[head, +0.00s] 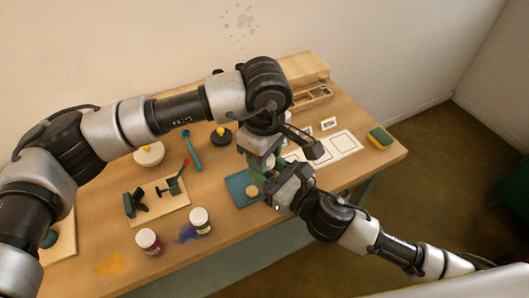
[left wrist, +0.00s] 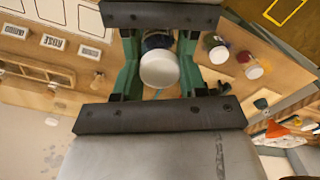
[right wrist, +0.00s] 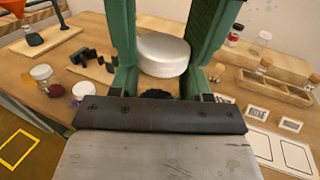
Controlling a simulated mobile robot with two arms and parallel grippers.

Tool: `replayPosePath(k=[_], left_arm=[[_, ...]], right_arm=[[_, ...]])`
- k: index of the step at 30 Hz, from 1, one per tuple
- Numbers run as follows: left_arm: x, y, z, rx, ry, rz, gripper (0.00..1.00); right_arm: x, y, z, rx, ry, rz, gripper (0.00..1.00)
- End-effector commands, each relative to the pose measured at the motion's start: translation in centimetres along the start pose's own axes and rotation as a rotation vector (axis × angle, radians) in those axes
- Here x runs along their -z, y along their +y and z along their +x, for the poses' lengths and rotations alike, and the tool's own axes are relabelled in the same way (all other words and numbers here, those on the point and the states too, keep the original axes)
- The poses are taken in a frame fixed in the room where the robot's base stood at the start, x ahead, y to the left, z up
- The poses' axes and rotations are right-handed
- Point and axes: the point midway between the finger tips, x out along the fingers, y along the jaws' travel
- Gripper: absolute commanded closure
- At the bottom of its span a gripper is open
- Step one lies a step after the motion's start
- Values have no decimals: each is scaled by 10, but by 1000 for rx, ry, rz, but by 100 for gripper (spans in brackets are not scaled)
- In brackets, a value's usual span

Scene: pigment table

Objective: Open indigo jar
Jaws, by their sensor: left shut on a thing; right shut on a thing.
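The indigo jar shows dark blue behind its lid in the left wrist view (left wrist: 157,41) and as a dark patch below the lid in the right wrist view (right wrist: 158,94). Its round white lid (left wrist: 159,69) is between the green fingers of my left gripper (head: 262,158), which points down from above and is shut on it. In the right wrist view the lid (right wrist: 163,56) looks raised, with a gap above the dark patch. My right gripper (head: 272,183) comes in from the right, lower, and is shut on the jar body. In the head view both grippers hide the jar.
A blue mat (head: 236,189) lies under the grippers. A wooden rack (head: 312,97) stands behind.

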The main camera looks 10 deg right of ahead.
Motion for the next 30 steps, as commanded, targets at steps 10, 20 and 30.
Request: replayPosePath(k=[10, 20, 30], left_arm=[[0, 0, -11, 1, 1, 1, 86], [0, 0, -22, 0, 1, 1, 86], [0, 0, -23, 0, 0, 1, 86]], right_arm=[[1, -2, 0, 4, 2, 0, 100], [0, 0, 0, 1, 0, 0, 100], [0, 0, 0, 0, 0, 0, 100]])
